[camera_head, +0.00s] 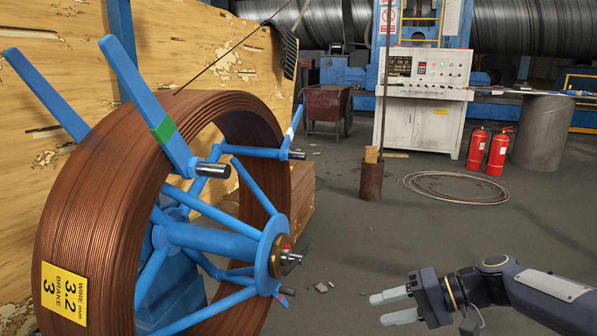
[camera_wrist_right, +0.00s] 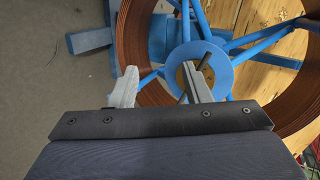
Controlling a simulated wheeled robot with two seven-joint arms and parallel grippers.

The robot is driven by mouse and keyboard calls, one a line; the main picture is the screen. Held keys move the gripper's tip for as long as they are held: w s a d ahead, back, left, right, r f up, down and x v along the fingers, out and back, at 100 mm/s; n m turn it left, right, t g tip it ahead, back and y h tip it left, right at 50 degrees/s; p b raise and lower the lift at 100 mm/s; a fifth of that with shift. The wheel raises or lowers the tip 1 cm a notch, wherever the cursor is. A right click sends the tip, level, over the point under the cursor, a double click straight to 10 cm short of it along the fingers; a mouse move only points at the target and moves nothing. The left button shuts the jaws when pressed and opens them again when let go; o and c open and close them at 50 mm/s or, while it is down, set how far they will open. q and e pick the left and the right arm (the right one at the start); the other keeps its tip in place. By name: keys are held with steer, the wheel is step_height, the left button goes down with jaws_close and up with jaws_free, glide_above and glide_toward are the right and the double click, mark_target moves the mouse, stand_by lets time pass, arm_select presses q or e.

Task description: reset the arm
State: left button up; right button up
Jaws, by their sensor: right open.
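My right gripper (camera_head: 392,308) comes in from the lower right in the head view. It is open and empty, its two grey fingers pointing left toward the wire reel, with a gap of floor between them. In the right wrist view the fingers of my right gripper (camera_wrist_right: 160,80) are apart, with the reel behind them. The large reel of copper wire (camera_head: 75,215) fills the left side, upright on a blue spoked frame with a central hub (camera_head: 275,248). My left gripper is in neither view.
A wooden panel (camera_head: 190,55) stands behind the reel. A control cabinet (camera_head: 425,100), two red fire extinguishers (camera_head: 497,152) and a grey cylinder (camera_head: 542,132) stand at the back right. A wire coil (camera_head: 455,188) lies on the floor. The floor between reel and gripper is mostly clear.

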steer(key=s+d+f+t+h, duration=0.1)
steer(key=s+f+t+h, duration=0.2)
steer(key=s, duration=1)
steer(key=s+d+f+h, duration=0.25)
steer(key=s+h, duration=0.25)
steer(key=s, duration=0.7)
step_height(320, 180, up, 36)
steer(key=p, duration=3.5)
steer(key=shift+a+p, duration=0.3)
steer(key=shift+p, duration=0.05)
steer(key=shift+w+f, duration=0.1)
